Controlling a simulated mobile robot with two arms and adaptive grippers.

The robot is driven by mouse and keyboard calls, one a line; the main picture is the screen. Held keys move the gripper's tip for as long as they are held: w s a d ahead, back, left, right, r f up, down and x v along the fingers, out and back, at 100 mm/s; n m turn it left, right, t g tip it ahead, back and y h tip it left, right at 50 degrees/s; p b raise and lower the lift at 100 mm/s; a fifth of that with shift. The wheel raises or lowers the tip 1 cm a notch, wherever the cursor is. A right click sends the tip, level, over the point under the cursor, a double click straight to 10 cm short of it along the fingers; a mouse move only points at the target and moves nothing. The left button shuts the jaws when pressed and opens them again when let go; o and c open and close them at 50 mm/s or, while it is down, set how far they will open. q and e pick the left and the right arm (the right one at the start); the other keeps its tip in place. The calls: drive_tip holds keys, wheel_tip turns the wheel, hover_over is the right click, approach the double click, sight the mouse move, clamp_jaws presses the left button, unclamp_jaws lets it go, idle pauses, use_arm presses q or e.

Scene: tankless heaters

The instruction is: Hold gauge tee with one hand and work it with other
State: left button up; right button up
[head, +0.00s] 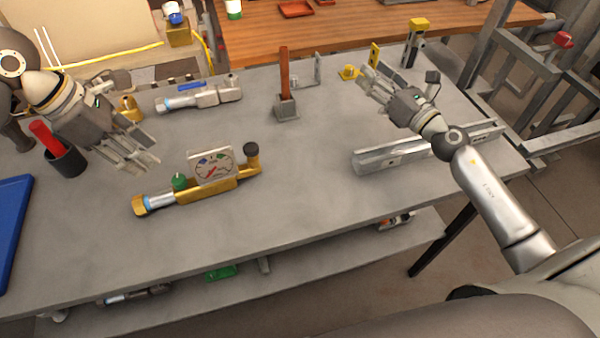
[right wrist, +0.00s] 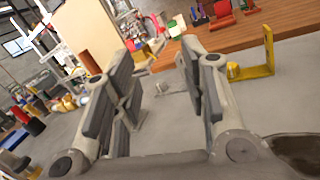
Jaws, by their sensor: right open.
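The gauge tee (head: 197,190) lies on the grey workbench, left of the middle. It is a brass body with a round-dialled gauge (head: 211,165), a green knob (head: 179,181), a dark cap at its right end and a hex fitting at its left end. My left gripper (head: 140,158) is above the bench, up and left of the tee and apart from it; its fingers look spread, with nothing between them. My right gripper (head: 371,90) is far to the right, over the back of the bench. In the right wrist view its fingers (right wrist: 155,95) are wide apart and empty.
A grey metal channel (head: 420,149) lies at the bench's right front. A block with an upright wooden handle (head: 285,85) stands mid-back. A silver valve fitting (head: 200,95) lies behind the tee. A dark cup with a red handle (head: 65,160) stands left. Bench between tee and channel is clear.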

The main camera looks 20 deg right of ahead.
drive_tip(key=s+a+f+n+g+y, duration=0.1)
drive_tip(key=s+a+f+n+y, duration=0.1)
drive_tip(key=s+a, duration=0.35)
drive_tip(key=s+a+f+n+g+y, duration=0.1)
drive_tip(key=s+a+f+n+y, duration=0.15)
drive_tip(key=a, duration=0.55)
drive_tip(key=n+g+y, duration=0.1)
drive_tip(key=n+g, duration=0.1)
drive_tip(key=n, duration=0.1)
approach(257, 152)
drive_tip(key=shift+d+f+m, duration=0.15)
drive_tip(key=shift+d+m, duration=0.1)
drive_tip(key=shift+d, duration=0.05)
drive_tip(key=shift+a, duration=0.25)
drive_tip(key=x, duration=1)
drive_tip(key=shift+w+a, duration=0.15)
drive_tip(key=shift+w, duration=0.05)
